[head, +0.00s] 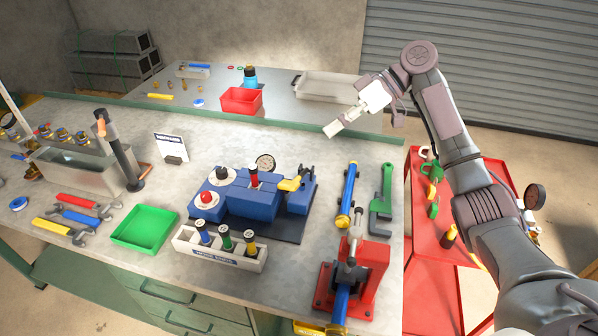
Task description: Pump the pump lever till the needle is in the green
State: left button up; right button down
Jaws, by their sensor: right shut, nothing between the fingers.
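My right gripper (334,129) is shut and empty, held in the air above the bench's back edge, well apart from the things on it. My left gripper is not in view. At the left, a dark upright lever (121,155) with an orange grip stands beside a grey metal trough; it looks like the pump lever. A small round gauge (265,163) with a pale face stands behind the blue valve block (238,192). I cannot read a needle or green zone on either.
The metal trough (88,172), a green tray (145,229), wrenches (78,215) and a white rack (219,250) crowd the bench. A red vise (375,262) stands at front right. A red cart (424,245) stands beside the bench. A second table is behind.

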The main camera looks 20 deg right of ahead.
jog(key=p, duration=0.4)
send_over(285, 182)
jog(key=w+d, duration=0.1)
jog(key=d, duration=0.3)
notch_tip(285, 182, down, 6)
jog(key=shift+s+a+f+p, duration=0.2)
jog(key=shift+a+f, duration=0.05)
jog(key=shift+f, duration=0.3)
jog(key=shift+s+a+f+p, duration=0.15)
jog(key=shift+a+f, duration=0.05)
jog(key=shift+f, duration=0.35)
jog(key=shift+s+f, duration=0.2)
jog(key=shift+f, duration=0.15)
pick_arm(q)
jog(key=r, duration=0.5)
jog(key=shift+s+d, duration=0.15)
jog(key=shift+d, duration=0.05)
pick_arm(e)
jog(key=shift+s+a+f, duration=0.1)
jog(key=shift+a+f, duration=0.05)
jog(key=shift+f, duration=0.25)
